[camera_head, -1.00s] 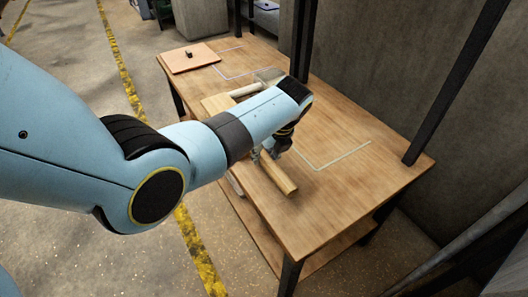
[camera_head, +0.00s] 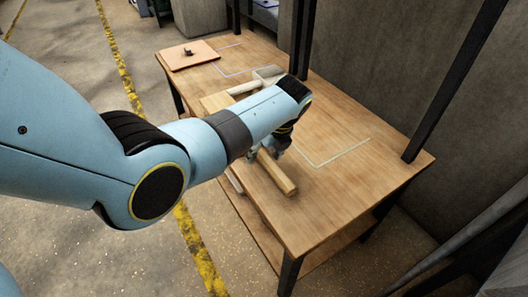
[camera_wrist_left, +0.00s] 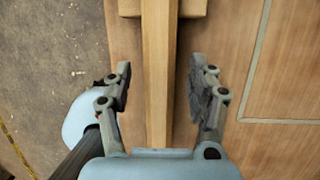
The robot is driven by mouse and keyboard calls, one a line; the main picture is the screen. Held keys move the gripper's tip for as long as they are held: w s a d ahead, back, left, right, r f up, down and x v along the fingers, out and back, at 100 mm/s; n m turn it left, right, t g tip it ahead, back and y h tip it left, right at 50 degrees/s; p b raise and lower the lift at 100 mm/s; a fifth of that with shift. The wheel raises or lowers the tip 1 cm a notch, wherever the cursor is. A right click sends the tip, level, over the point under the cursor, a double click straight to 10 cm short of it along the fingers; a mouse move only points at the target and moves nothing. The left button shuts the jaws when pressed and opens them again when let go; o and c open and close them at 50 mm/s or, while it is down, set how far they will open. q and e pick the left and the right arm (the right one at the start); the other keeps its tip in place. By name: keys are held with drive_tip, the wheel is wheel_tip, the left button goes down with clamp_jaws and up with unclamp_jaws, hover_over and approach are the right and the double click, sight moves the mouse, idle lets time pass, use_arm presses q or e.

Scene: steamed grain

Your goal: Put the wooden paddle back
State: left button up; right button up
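The wooden paddle's long, square-edged handle (camera_head: 277,172) lies along the near left side of the table. It runs up the middle of the left wrist view (camera_wrist_left: 158,75), where a wider wooden piece (camera_wrist_left: 190,8) crosses at the top. A flat wooden piece (camera_head: 216,102) shows beyond my arm; my arm hides how it joins the handle. My left gripper (camera_wrist_left: 160,88) is open, with one finger on each side of the handle and a gap on both sides. It also shows over the handle in the head view (camera_head: 268,152). My right gripper is not in view.
A white outlined area (camera_head: 335,158) on the table is empty. A light-handled scoop-like tool (camera_head: 266,74) lies behind my wrist. A pinkish board (camera_head: 188,56) with a small dark object sits at the far left. A black post (camera_head: 455,80) rises at the right edge.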

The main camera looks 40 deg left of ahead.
use_arm(q)
drive_tip(key=v, duration=1.2)
drive_tip(key=s+a+f+n+h, duration=0.1)
drive_tip(key=s+f+n, duration=0.6)
drive_tip(key=s+f, duration=0.5)
drive_tip(key=s+a+f+n, duration=0.1)
drive_tip(key=s+f+n, duration=0.7)
drive_tip(key=s, duration=1.1)
drive_tip(key=s+a+f+n+h, duration=0.1)
drive_tip(key=s+f+n, duration=0.6)
drive_tip(key=s+f, duration=0.9)
drive_tip(key=shift+s+a+f+n+h, duration=0.3)
drive_tip(key=shift+a+f+n, duration=0.1)
drive_tip(key=shift+a, duration=0.2)
drive_tip(key=shift+c, duration=0.2)
